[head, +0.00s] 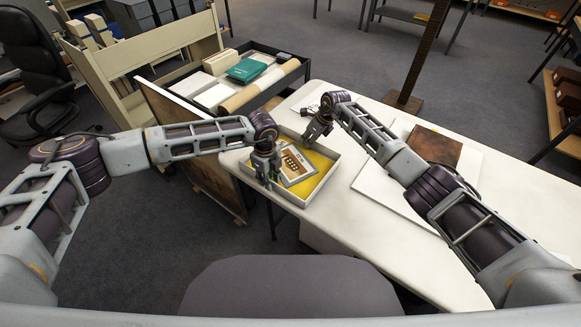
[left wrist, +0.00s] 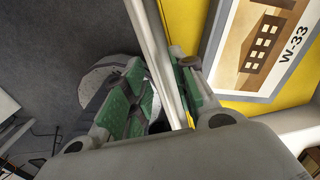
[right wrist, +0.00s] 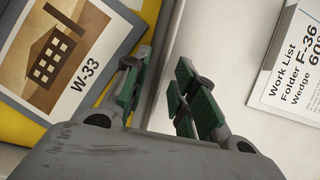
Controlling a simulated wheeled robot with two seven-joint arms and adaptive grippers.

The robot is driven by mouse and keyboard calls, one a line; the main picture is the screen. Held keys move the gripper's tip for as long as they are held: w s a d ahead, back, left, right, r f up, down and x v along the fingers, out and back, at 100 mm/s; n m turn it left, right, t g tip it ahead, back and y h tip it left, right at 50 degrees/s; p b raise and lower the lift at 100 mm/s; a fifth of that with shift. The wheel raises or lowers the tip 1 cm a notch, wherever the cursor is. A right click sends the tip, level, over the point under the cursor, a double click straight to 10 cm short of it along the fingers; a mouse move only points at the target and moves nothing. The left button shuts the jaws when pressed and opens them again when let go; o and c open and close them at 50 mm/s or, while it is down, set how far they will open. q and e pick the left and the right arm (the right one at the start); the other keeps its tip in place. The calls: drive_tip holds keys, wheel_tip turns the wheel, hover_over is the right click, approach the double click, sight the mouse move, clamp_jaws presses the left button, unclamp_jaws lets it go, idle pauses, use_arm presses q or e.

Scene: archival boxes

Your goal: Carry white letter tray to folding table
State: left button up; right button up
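The white letter tray (head: 322,189) is a shallow box with a yellow inside, resting on a white-topped table (head: 345,225) near its left edge. A framed picture marked W-33 (head: 296,165) lies in it. My left gripper (head: 268,180) is at the tray's near-left wall, with its fingers either side of the wall (left wrist: 153,45) and apart. My right gripper (head: 313,138) is at the far wall, with its fingers apart on either side of that wall (right wrist: 166,50). Contact of the finger pads with the walls is not clear in either wrist view.
A brown panel (head: 435,148) on white sheets lies on the table to the right; a printed work list (right wrist: 285,70) shows there. A dark cart (head: 290,68) with folders stands behind left. A brown post (head: 420,55) rises behind the table. A dark chair back (head: 290,290) is in front.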

use_arm(q)
drive_tip(key=shift+r, duration=0.15)
wheel_tip(320, 180, up, 12)
idle(0.7)
drive_tip(key=shift+f, duration=0.2)
use_arm(e)
drive_tip(key=shift+r, duration=0.1)
drive_tip(key=v, duration=1.1)
drive_tip(key=shift+d+r, duration=0.15)
drive_tip(key=shift+r, duration=0.2)
drive_tip(key=shift+s, duration=0.2)
idle(0.5)
